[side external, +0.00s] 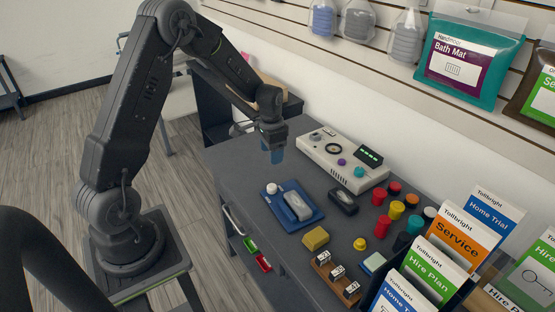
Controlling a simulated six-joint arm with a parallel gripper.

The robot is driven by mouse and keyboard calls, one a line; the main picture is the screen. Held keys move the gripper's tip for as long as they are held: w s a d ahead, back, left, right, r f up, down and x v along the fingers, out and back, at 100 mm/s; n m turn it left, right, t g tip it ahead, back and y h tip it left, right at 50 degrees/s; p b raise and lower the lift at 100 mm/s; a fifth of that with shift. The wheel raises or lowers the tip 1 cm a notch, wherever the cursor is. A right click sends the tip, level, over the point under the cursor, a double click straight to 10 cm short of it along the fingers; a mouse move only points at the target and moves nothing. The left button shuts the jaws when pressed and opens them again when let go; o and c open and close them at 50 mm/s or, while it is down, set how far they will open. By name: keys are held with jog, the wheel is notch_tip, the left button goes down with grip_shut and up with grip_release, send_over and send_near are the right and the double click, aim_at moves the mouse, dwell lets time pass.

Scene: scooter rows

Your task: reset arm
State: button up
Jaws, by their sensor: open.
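My gripper (273,152) hangs at the end of my raised dark arm, above the left part of the grey workbench (235,165). It points down and is open, with nothing seen between its fingers. It is apart from the objects on the bench. The small size hides the exact gap between the fingertips.
Nearby are a beige control box (335,160) with a green display, a blue tray (303,219) holding a grey object, and a dark small device (343,201). Several coloured cylinders, a yellow block (315,238) and leaflet holders (462,232) fill the right. Packages (470,52) hang on the wall.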

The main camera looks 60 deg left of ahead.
jog(key=s+d+r+t, duration=0.1)
jog(key=s+d+r, duration=0.35)
jog(key=r, duration=0.35)
jog(key=s+d+r+t, duration=0.25)
jog(key=d+r, duration=0.35)
jog(key=r, duration=0.3)
jog(key=s+d+r+n+t, duration=0.1)
jog(key=s+d+r, duration=0.1)
jog(key=s, duration=0.5)
jog(key=s+d+r+t, duration=0.1)
jog(key=s+d+r, duration=0.2)
jog(key=s+d, duration=0.2)
jog(key=s, duration=0.2)
jog(key=shift+s+d+n, duration=0.25)
jog(key=shift+s+n, duration=0.15)
